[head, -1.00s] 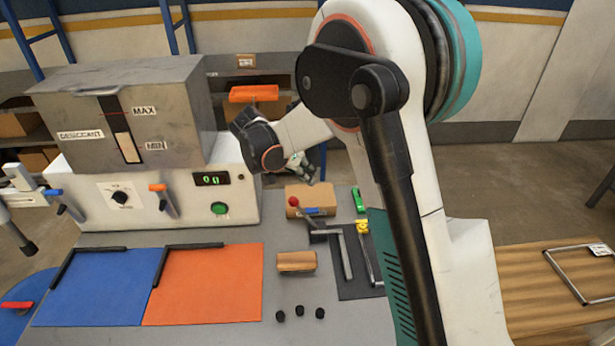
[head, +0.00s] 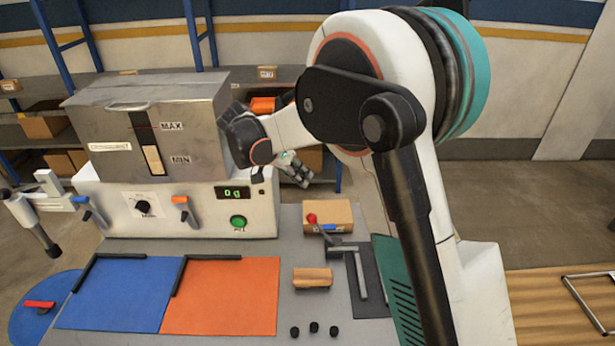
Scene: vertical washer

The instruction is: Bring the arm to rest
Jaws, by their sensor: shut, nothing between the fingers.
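My arm stands large in the right half of the head view. It is folded, with its forearm reaching left. My gripper (head: 296,170) hangs just right of the machine, above the back of the grey table (head: 290,222). It is small and partly shaded; its fingers look together and hold nothing visible. It looks apart from the machine and from the cardboard box (head: 332,213) below it.
The machine with a metal hopper (head: 155,120) and a green button (head: 238,221) stands at the left. Blue (head: 125,292) and orange (head: 222,295) mats lie in front. A wooden block (head: 312,277), black knobs (head: 314,327) and a red-knobbed lever (head: 311,218) are on the table.

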